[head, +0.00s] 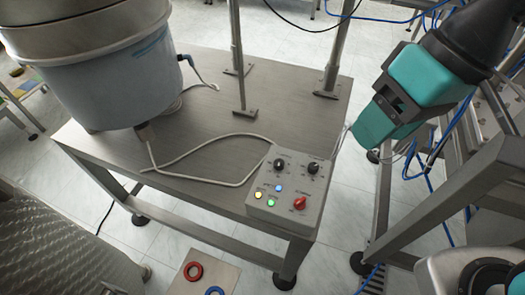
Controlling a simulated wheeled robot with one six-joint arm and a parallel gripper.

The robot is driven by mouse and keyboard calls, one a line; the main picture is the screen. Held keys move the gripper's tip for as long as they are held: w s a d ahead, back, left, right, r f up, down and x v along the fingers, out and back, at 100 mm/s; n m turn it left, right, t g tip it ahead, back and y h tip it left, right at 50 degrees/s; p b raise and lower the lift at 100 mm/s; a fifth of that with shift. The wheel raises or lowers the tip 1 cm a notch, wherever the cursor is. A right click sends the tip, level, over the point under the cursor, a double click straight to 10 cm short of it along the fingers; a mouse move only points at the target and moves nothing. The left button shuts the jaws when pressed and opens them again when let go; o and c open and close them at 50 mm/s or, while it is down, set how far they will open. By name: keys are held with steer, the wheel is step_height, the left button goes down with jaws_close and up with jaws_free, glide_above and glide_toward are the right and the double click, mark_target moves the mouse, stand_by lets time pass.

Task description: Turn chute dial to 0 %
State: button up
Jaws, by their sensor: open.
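A grey control box (287,192) sits on the front right corner of the metal table. Two black dials are on its upper face, a left dial (279,164) and a right dial (313,168). Their labels are too small to read, so I cannot tell which is the chute dial or its setting. A red knob (299,203) is at the lower right of the panel. My gripper (372,137) is open, up and to the right of the box, apart from both dials. Its teal fingers are seen partly from the side, with nothing visible between them.
A large feeder bowl (105,75) stands on the left of the metal table (205,130). A pale cable (215,143) runs across the table to the box. Metal posts (237,60) rise behind the box. A metal frame (425,185) with blue cables stands at the right.

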steer(key=w+a+f+m+h, duration=0.2)
steer(key=w+a+f+m, duration=0.3)
steer(key=w, duration=0.5)
steer(key=m+h+p, duration=0.1)
steer(key=m+h, duration=0.1)
steer(key=m, duration=0.3)
glide_above(279, 163)
step_height(279, 163, down, 6)
step_height(279, 163, down, 16)
steer(key=shift+f+p, duration=0.2)
steer(key=shift+p, duration=0.35)
steer(key=c, duration=0.9)
